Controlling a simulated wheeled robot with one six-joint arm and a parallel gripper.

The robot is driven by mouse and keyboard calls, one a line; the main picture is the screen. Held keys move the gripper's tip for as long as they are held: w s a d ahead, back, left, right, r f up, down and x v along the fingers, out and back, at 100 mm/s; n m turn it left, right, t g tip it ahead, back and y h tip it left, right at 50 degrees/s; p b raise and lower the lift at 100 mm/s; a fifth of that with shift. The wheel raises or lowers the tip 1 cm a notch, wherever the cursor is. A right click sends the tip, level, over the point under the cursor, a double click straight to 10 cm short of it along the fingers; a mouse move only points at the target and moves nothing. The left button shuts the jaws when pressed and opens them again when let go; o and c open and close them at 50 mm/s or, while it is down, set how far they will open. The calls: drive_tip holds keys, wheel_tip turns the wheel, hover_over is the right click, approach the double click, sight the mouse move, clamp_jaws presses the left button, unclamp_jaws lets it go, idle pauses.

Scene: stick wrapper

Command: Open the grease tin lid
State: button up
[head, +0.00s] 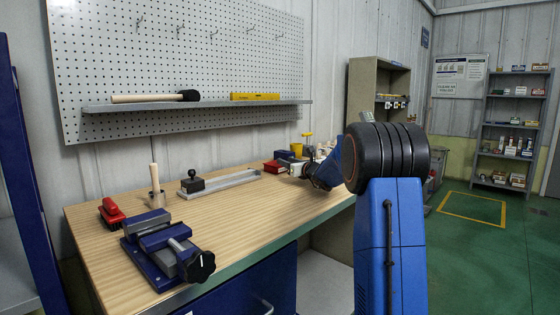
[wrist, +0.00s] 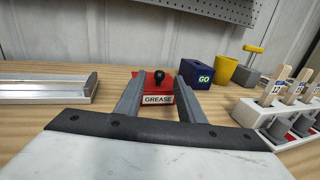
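The grease tin (wrist: 158,99) is a red box with a white GREASE label facing me in the wrist view. Its red top carries a black knob (wrist: 158,77), and the lid looks shut. The tin also shows in the head view as a small red block (head: 275,167) toward the far end of the bench. My gripper (wrist: 161,82) is open, its two grey fingers apart and pointing at the tin, which shows between them. Nothing is held. Whether the fingers touch the tin's sides cannot be told. In the head view my gripper (head: 308,172) is partly hidden by my arm.
A blue GO box (wrist: 197,75), a yellow cup (wrist: 224,70) and a yellow-handled tool (wrist: 250,66) stand behind and right of the tin. A white rack with sticks (wrist: 270,118) is close on the right. A metal tray (wrist: 45,88) lies left. Bare wood separates tray and tin.

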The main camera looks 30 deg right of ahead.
drive_tip(key=shift+w+a, duration=0.15)
drive_tip(key=shift+w, duration=1.35)
drive_tip(key=shift+w+a, duration=0.1)
drive_tip(key=shift+w, duration=1.35)
clamp_jaws()
